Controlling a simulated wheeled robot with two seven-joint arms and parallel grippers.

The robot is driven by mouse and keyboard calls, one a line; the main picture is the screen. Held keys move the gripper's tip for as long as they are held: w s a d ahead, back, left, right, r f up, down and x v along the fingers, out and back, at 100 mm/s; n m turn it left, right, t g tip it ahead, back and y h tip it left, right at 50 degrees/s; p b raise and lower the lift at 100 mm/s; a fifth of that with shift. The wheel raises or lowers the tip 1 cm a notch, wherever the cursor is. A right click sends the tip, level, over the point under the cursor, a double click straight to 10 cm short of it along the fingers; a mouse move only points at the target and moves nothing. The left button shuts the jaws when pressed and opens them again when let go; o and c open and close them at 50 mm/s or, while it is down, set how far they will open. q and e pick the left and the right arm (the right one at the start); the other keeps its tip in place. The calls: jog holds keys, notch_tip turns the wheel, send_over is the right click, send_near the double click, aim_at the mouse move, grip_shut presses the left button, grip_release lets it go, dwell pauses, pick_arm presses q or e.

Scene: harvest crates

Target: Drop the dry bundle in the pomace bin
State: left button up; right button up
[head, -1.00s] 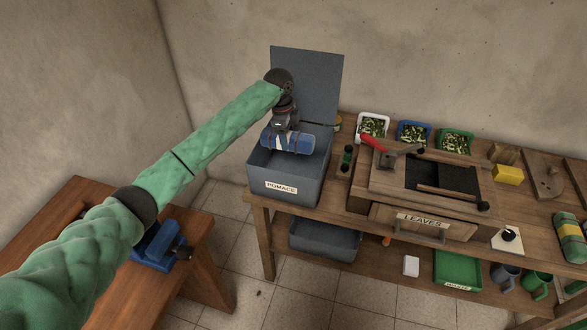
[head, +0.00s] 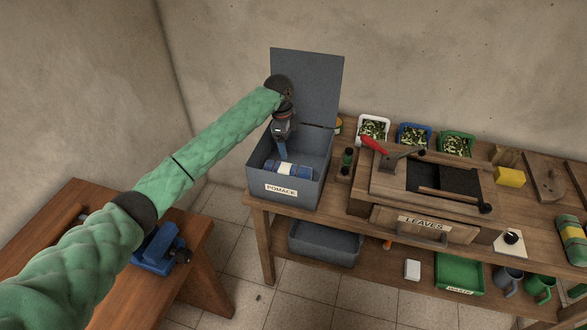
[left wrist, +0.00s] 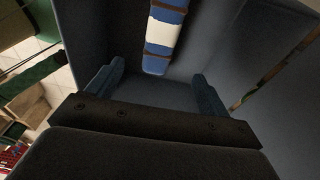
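The dry bundle (head: 288,169), a blue roll with a pale band and dark ties, lies inside the grey pomace bin (head: 285,199). The bin stands on the left end of the bench, and its lid (head: 306,85) is raised at the back. My left gripper (head: 282,150) points down into the bin, just behind the bundle and apart from it. In the left wrist view the gripper's fingers (left wrist: 155,85) are spread with nothing between them, and the bundle (left wrist: 163,35) lies beyond them at the bin wall. My right gripper is not in view.
A wooden press labelled LEAVES (head: 422,222) stands to the right of the bin. Behind it are white, blue and green (head: 455,143) tubs of leaves. A grey bin (head: 325,243) and a green tray (head: 459,272) sit on the lower shelf. A blue clamp-like tool (head: 160,250) is on the left table.

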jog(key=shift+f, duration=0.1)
pick_arm(q)
notch_tip(320, 180, up, 8)
jog(key=a+b, duration=0.1)
jog(key=b, duration=0.2)
jog(key=shift+w+f, duration=0.15)
jog(key=shift+w, duration=0.05)
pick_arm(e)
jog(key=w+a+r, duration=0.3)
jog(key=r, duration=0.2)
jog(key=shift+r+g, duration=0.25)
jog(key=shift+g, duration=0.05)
